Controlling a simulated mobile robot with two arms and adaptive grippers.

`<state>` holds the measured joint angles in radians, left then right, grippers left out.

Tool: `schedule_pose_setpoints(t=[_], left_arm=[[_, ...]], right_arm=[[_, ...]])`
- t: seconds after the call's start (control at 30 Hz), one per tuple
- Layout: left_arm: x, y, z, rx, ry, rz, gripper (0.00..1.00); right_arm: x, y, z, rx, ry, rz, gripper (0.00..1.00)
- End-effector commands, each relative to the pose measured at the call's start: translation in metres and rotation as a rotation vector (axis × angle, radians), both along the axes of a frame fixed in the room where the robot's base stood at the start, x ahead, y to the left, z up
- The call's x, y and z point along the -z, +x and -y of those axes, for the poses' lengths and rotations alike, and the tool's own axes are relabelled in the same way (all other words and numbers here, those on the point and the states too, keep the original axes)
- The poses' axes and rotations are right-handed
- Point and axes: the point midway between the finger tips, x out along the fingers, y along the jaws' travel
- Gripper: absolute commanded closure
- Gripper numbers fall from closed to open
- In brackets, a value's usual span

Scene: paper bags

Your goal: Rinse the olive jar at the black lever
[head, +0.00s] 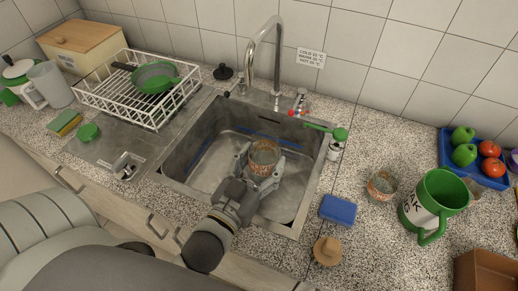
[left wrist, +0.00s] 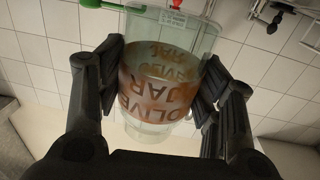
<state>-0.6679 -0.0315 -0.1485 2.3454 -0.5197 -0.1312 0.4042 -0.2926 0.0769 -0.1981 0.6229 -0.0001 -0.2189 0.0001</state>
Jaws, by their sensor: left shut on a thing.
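The olive jar (head: 264,154) is clear glass with a brown-orange band; in the left wrist view its label reads OLIVE JAR (left wrist: 158,85). My left gripper (head: 264,165) is shut around it, a finger on each side, and holds it over the sink basin (head: 200,150). The chrome faucet (head: 263,45) arches at the back of the sink. A small black part (head: 240,88) sits left of the faucet base; I cannot tell if it is the lever. A red-tipped part (head: 292,113) and a green-handled lever (head: 325,130) are right of it. My right gripper is not in view.
A white dish rack (head: 130,95) with a green pan stands left of the sink. On the right counter are a blue sponge (head: 338,210), another banded glass (head: 381,185), a green-and-white mug (head: 432,200) and a blue fruit tray (head: 482,178). A temperature sign (head: 311,57) hangs behind.

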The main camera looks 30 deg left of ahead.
Motion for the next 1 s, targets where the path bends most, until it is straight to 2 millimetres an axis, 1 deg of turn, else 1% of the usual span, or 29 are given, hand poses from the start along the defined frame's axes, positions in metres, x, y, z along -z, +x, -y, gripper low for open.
schedule_pose_setpoints(t=[0.03,0.07,0.17,0.27,0.47,0.8,1.0], left_arm=[[-0.006,-0.006,0.000,-0.006,-0.004,-0.001,0.69],[-0.006,-0.008,-0.001,-0.008,-0.001,0.000,0.69],[-0.005,-0.011,-0.002,-0.012,0.003,0.006,0.69],[-0.003,-0.009,-0.005,-0.011,0.006,0.009,0.69],[0.000,0.005,-0.016,-0.010,0.008,0.011,0.69],[0.007,0.030,-0.038,-0.009,0.007,0.010,0.69],[0.011,0.045,-0.051,-0.010,0.006,0.010,0.69]], right_arm=[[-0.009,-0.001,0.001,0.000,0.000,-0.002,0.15],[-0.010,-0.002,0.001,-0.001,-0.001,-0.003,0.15],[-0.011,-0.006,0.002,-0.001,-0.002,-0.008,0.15],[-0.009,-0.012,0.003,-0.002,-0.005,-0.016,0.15],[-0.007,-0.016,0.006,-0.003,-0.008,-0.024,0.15],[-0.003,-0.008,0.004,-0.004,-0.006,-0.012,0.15],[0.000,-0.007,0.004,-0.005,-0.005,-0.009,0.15]])
